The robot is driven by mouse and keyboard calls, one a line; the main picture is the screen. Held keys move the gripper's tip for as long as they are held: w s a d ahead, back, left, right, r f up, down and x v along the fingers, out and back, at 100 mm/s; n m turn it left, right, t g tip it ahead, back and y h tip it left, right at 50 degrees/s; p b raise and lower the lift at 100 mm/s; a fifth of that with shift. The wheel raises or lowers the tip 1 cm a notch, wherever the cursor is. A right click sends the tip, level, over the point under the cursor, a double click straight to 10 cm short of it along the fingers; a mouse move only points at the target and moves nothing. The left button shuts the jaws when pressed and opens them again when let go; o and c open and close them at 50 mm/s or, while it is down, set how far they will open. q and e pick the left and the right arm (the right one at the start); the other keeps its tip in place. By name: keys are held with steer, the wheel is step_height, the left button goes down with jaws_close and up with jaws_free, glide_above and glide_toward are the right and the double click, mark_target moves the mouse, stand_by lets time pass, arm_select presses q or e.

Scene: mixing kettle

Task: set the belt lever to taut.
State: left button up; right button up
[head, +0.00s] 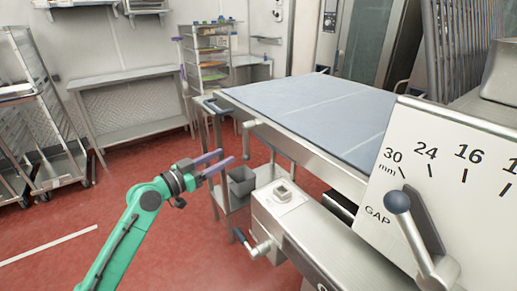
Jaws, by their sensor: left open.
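My left gripper (227,158), at the end of a green arm with purple fingers, is open. It is in the air left of a metal machine, with nothing seen between its fingers. A small lever with a dark grip (242,238) sticks out of the machine's lower front housing (290,215), below and right of the gripper and apart from it. A pale bent handle (249,127) hangs at the near edge of the blue-grey belt (315,105). I see no taut marking, so I cannot tell which is the belt lever. My right gripper is not in view.
A panel marked GAP, with a millimetre scale (430,152) and a large ball-ended lever (398,203), fills the right foreground. A grey bin (242,183) sits on a low shelf under the belt. Racks and a steel table (120,80) stand behind.

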arm_select(q)
steer(key=w+a+p+x, duration=0.1)
steer(key=p+x, duration=0.1)
steer(key=x, duration=1.2)
steer(key=shift+w+f, duration=0.15)
steer(key=shift+f, duration=0.2)
steer(key=shift+d, duration=0.1)
steer(key=c, duration=0.7)
jaws_close()
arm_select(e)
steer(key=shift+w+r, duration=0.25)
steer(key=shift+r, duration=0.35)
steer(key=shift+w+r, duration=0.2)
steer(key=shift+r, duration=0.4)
